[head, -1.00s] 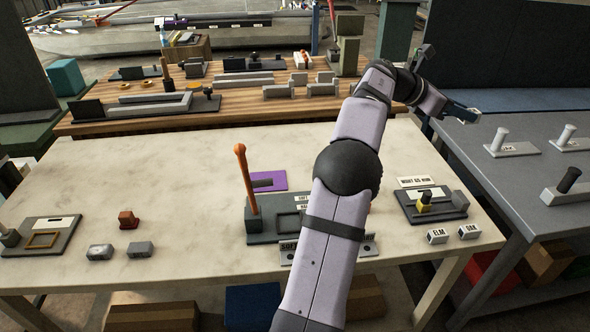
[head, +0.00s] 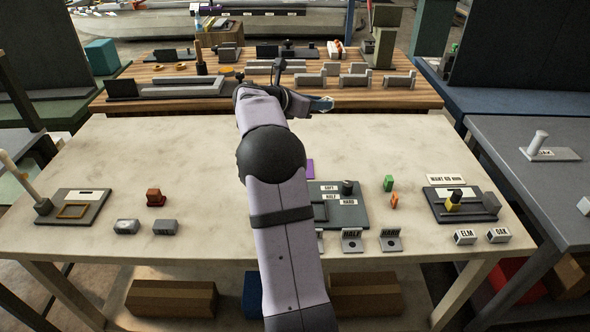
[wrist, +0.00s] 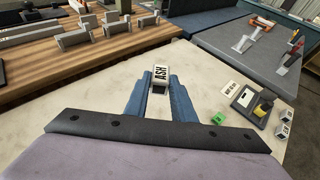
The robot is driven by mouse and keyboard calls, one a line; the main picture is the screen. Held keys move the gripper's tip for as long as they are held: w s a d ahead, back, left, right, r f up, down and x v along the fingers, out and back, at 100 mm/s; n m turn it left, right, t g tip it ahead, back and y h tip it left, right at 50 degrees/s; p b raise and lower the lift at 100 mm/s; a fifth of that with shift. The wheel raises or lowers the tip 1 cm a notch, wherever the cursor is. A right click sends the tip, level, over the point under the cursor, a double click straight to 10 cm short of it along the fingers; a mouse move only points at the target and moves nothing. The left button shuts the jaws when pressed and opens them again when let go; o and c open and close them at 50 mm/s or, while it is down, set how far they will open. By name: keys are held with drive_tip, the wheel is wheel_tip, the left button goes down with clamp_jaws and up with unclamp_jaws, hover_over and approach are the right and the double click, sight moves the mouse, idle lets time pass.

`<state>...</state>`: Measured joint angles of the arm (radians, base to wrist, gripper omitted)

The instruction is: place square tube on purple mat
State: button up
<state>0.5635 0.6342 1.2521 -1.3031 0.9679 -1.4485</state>
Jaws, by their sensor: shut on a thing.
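My gripper (head: 322,104) is past the far edge of the pale table in the head view, in front of the wooden table. In the wrist view its blue fingers (wrist: 160,92) are shut on a small pale square tube (wrist: 160,74) marked ASH, with a dark opening in its near end. The tube is held up, apart from the table. The purple mat (head: 310,169) lies on the pale table, right beside my arm in the head view. Only a narrow strip of the mat shows; my arm hides the rest. The wrist view does not show the mat.
A dark board (head: 350,212) with SOFT and HARD labels is just in front of the mat. Green (head: 388,183) and orange (head: 394,201) blocks stand to its right. ELM (head: 465,237) and OAK (head: 498,235) blocks sit at the front right.

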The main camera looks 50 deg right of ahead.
drive_tip(key=w+a+f, duration=0.4)
drive_tip(key=a+f, duration=0.4)
drive_tip(key=f, duration=0.1)
drive_tip(key=shift+a+f+n+t, duration=0.15)
drive_tip(key=shift+f+n+t, duration=0.15)
drive_tip(key=shift+f, duration=0.05)
drive_tip(key=shift+f, duration=0.15)
drive_tip(key=shift+f, duration=4.85)
drive_tip(key=shift+f, duration=0.15)
drive_tip(key=shift+f, duration=0.1)
drive_tip(key=o, duration=1)
